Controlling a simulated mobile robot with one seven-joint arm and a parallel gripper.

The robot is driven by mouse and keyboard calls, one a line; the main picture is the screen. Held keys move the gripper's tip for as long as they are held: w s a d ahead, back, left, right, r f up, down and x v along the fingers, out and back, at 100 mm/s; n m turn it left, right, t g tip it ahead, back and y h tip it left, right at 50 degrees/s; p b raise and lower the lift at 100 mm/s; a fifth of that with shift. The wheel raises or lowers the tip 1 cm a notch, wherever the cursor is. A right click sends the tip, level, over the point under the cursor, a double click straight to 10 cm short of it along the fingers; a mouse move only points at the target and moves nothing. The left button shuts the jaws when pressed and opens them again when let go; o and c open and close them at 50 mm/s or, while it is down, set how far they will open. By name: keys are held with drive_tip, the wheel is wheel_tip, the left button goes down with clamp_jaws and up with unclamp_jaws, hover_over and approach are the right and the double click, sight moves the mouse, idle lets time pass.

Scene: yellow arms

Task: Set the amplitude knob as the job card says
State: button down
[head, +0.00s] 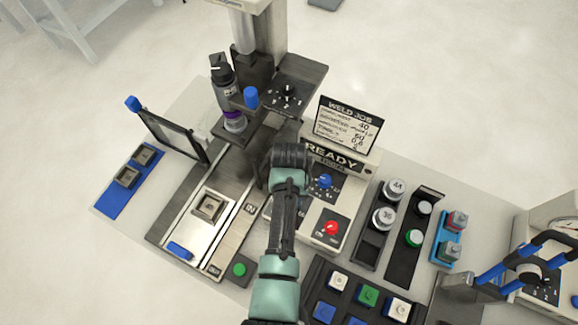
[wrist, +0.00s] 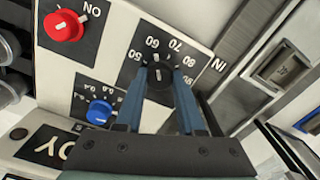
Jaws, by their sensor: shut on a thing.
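The black knob (wrist: 159,84), with a dial marked from 50 to 90, sits on the white panel in the wrist view. It seems to be the amplitude knob; its name is not readable. My gripper (wrist: 160,74) is shut on it, one blue finger on each side. The knob's white mark points up the picture, roughly toward 60; the exact setting is unclear. In the head view my arm hides this knob. The job card (head: 346,126), headed WELD JOB, stands behind the READY display (head: 333,159). It shows 40, 60 and 0.6, but its row names are too blurred to read.
A blue knob (wrist: 99,112) with a smaller dial and a red knob (wrist: 64,25) marked ON are close by on the panel. The press column (head: 247,58) stands behind. Racks with grey-topped parts (head: 384,217) stand to the right. A green button (head: 239,269) is at the front.

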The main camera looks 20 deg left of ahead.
idle(0.3)
drive_tip(key=c, duration=0.5)
unclamp_jaws()
drive_tip(key=shift+r, duration=0.1)
wheel_tip(320, 180, up, 13)
drive_tip(key=shift+f+b, duration=0.1)
drive_tip(key=shift+b, duration=0.85)
